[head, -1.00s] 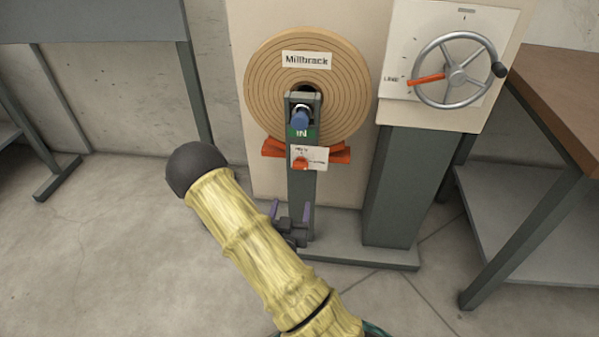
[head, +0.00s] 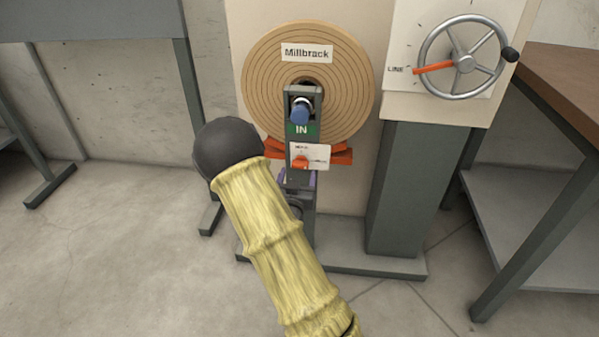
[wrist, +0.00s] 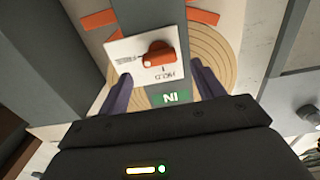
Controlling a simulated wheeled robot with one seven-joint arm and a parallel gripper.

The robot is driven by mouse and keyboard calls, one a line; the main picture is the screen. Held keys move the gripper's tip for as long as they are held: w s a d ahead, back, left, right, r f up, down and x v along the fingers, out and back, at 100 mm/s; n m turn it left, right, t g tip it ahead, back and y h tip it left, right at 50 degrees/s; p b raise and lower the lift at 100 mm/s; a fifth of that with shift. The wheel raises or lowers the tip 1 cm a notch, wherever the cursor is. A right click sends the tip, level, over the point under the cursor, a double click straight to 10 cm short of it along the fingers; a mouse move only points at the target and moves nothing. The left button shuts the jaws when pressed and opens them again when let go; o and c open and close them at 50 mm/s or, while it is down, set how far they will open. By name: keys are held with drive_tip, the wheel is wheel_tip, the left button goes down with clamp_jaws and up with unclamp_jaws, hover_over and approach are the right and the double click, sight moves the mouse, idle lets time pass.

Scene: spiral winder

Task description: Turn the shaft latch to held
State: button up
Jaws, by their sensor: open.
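The shaft latch is a small orange knob (head: 300,162) on a white label plate (head: 318,157), below the green "IN" sign (head: 300,129). In the wrist view the picture is upside down. There the orange knob (wrist: 158,55) lies sideways, its end toward a small unreadable word, not toward the tick at "HOLD" (wrist: 160,75). My gripper (wrist: 160,72) is open, with its purple fingers to either side of the knob and apart from it. In the head view my gripper (head: 298,179) is just below the plate, partly hidden by my yellow-sleeved arm.
A tan spiral roll labelled "Millbrack" (head: 306,88) sits behind the post, with a blue-tipped shaft end (head: 300,110) in front. A handwheel (head: 462,60) is at upper right. A bench (head: 560,110) stands at the right.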

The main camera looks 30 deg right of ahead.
sight(300, 166)
drive_tip(key=b+x, duration=0.1)
drive_tip(key=x, duration=0.3)
drive_tip(key=shift+w+d, duration=0.15)
drive_tip(key=shift+w, duration=0.05)
drive_tip(key=c, duration=1)
